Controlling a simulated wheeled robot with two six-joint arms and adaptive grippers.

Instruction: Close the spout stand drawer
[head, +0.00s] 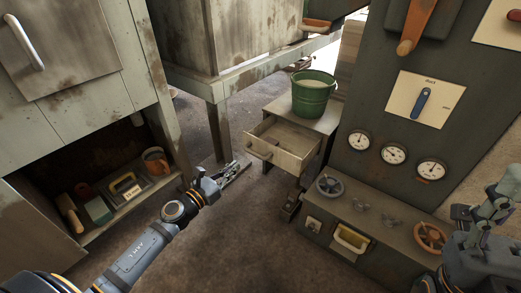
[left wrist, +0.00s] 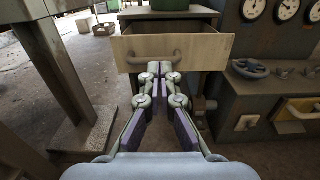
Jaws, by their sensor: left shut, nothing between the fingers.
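The spout stand drawer (head: 285,156) is a wooden box pulled open from the small stand (head: 322,122) that carries a green bucket (head: 311,98). Its pale front with a curved handle faces me in the left wrist view (left wrist: 207,50). My left gripper (head: 232,170) is shut and empty, in front of and to the left of the drawer in the head view. In the left wrist view its fingertips (left wrist: 160,68) appear just below the handle; contact cannot be told. My right gripper (head: 463,213) is at the right edge, its fingers unclear.
A dark panel with gauges (head: 394,154) and a low cabinet with handwheels (head: 345,215) stand right of the drawer. A wooden table leg (head: 220,132) stands to its left. A shelf with tools (head: 120,205) is farther left. Bare floor lies in front.

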